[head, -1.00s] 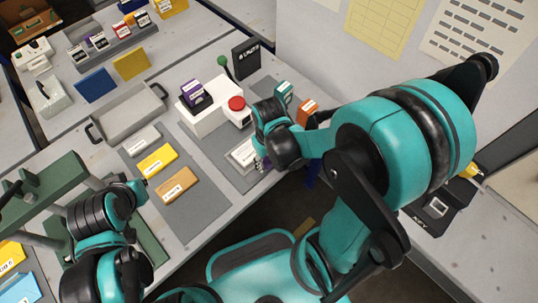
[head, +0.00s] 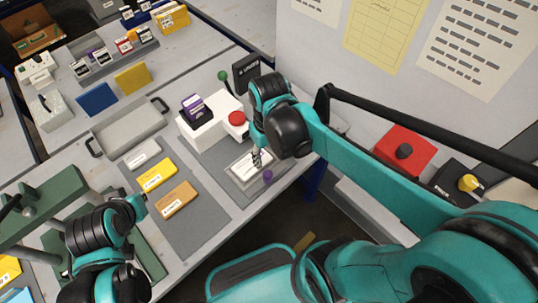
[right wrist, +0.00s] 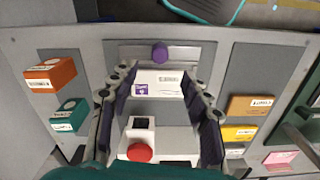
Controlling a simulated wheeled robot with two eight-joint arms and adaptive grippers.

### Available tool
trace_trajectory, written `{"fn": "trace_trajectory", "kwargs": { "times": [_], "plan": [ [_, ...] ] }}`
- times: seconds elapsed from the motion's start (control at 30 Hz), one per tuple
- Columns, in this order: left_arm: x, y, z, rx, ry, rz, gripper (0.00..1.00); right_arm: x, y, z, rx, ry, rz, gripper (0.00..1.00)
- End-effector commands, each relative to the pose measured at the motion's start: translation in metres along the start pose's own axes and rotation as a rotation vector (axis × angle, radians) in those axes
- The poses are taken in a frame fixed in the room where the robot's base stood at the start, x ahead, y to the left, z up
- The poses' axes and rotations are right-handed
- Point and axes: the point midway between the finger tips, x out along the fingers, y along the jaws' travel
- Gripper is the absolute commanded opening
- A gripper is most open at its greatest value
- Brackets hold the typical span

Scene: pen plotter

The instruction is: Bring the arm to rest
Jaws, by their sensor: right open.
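My right gripper (head: 258,158) is open over the near side of the work table. In the right wrist view its two fingers (right wrist: 158,90) are spread on either side of a white labelled card (right wrist: 158,83) on a grey plate with a purple knob (right wrist: 159,54). The card (head: 247,166) and knob (head: 267,177) also show in the head view, partly behind the fingers. I see nothing held between the fingers. My left gripper (head: 135,208) is at the lower left beside a green frame; its jaws are too unclear to judge.
A white device with a red button (head: 237,118) and a purple cartridge (head: 194,105) stands just beyond the right gripper. A grey tray (head: 130,127) and several labelled blocks lie left of it. A red box (head: 404,149) stands at the right.

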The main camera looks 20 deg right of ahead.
Motion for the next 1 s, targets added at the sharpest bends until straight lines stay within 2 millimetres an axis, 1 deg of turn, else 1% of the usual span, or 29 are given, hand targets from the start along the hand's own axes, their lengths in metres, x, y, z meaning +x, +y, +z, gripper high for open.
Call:
{"fn": "trace_trajectory", "kwargs": {
  "times": [0.43, 0.53, 0.67, 0.9, 1.0],
  "plan": [
    [0.000, 0.000, 0.000, 0.000, 0.000, 0.000, 0.00, 0.000, 0.000, 0.000, 0.000, 0.001, 0.000, 0.48],
    [0.000, 0.000, 0.000, 0.000, 0.000, 0.000, 0.00, -0.001, 0.000, 0.002, 0.006, 0.026, 0.003, 0.48],
    [0.000, 0.000, 0.000, 0.000, 0.000, 0.000, 0.00, -0.008, 0.003, 0.005, 0.036, 0.144, 0.015, 0.48],
    [0.000, 0.000, 0.000, 0.000, 0.000, 0.000, 0.00, -0.024, 0.008, 0.007, 0.110, 0.457, 0.039, 0.48],
    [0.000, 0.000, 0.000, 0.000, 0.000, 0.000, 0.00, -0.029, 0.010, 0.007, 0.130, 0.550, 0.043, 0.48]
  ]
}}
